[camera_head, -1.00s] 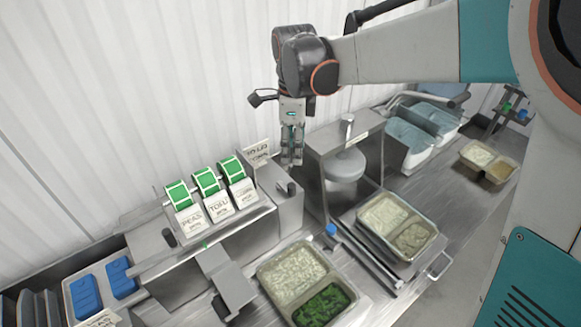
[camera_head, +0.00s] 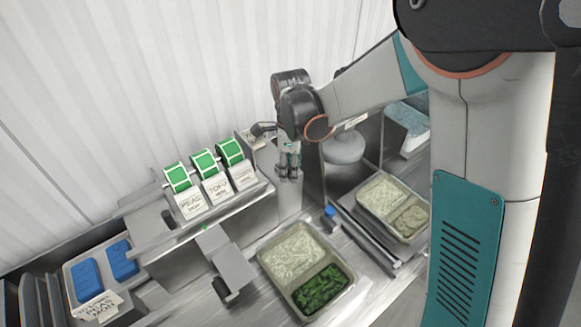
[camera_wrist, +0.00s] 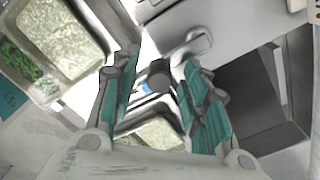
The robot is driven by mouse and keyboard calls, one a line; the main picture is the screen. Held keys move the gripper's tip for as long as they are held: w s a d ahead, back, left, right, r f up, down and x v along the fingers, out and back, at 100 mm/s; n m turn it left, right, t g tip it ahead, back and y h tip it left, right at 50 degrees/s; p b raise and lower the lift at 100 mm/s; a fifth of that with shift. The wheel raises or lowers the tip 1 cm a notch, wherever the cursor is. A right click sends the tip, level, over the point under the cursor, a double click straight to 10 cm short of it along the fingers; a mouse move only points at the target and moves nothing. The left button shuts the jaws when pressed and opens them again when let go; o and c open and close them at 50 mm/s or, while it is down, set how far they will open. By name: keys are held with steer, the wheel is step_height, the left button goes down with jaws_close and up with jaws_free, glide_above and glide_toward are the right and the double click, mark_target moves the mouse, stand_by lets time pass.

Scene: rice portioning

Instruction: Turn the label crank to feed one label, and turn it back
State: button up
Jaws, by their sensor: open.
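The label dispenser (camera_head: 232,208) is a grey metal unit with three green label rolls (camera_head: 204,162) and white name cards. My gripper (camera_head: 288,172) is open and points down at the dispenser's right end. In the wrist view a dark round knob (camera_wrist: 158,73), apparently the crank's handle, shows between the open fingers of my gripper (camera_wrist: 160,95). A grey rounded lever (camera_wrist: 195,43) lies close by it. I cannot tell whether the fingers touch the knob. In the head view my gripper hides the crank.
A tray of rice and greens (camera_head: 262,257) stands in front of the dispenser. Another filled tray (camera_head: 362,202) stands to the right, by a blue knob (camera_head: 330,211). Blue blocks (camera_head: 122,260) lie at the left. A grey housing stands close behind my gripper.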

steer(key=shift+f, duration=0.2)
jaws_close()
